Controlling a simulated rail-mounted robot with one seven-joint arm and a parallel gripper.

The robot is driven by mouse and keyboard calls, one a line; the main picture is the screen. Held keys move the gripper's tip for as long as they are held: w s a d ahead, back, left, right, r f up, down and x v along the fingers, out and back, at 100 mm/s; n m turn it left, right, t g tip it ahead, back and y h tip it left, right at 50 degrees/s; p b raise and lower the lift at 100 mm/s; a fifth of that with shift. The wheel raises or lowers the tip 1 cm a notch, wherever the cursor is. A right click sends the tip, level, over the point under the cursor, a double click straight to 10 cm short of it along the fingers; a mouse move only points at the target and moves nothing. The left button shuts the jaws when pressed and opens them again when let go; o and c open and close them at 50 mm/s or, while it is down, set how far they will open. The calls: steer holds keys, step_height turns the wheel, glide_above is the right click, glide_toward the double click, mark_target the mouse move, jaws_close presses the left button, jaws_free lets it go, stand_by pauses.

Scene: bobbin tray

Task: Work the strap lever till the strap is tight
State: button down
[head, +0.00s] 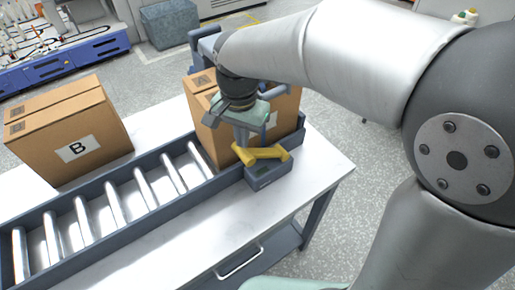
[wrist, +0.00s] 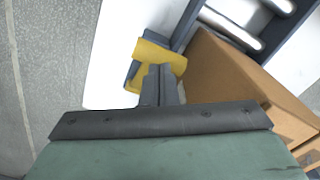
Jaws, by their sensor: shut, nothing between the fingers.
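The yellow strap lever (head: 266,153) sits on a small blue-grey housing (head: 268,179) at the roller track's right end. It also shows in the wrist view (wrist: 158,53), partly hidden behind my fingers. My gripper (head: 242,143) points down at the lever, fingertips right at or just above it. In the wrist view my gripper (wrist: 160,70) has its fingers together, empty, overlapping the yellow lever. I cannot tell whether they touch it. A cardboard box (head: 207,133) stands behind the lever, partly hidden by my arm. I cannot make out the strap or its tightness.
The roller track (head: 125,205) runs left with empty rollers. A cardboard box marked B (head: 75,150) stands on the white table (head: 170,262) behind the track. The table's front right is clear. A blue-grey bin (head: 170,22) and a blue bench (head: 55,70) stand farther back.

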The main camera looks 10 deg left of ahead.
steer(key=shift+s+a+f+b, duration=0.55)
steer(key=shift+f+b, duration=1.75)
steer(key=shift+f, duration=0.95)
steer(key=r+p, duration=0.1)
steer(key=r, duration=0.1)
steer(key=r+p, duration=0.2)
steer(key=w+d+r+p, duration=0.1)
steer(key=r+p, duration=0.1)
steer(key=shift+w+d+r, duration=0.1)
steer(key=shift+r, duration=0.25)
steer(key=shift+f, duration=0.1)
steer(key=shift+r+p, duration=0.2)
steer(key=shift+p, duration=0.1)
stand_by(1.9)
steer(key=shift+f, duration=0.15)
stand_by(2.2)
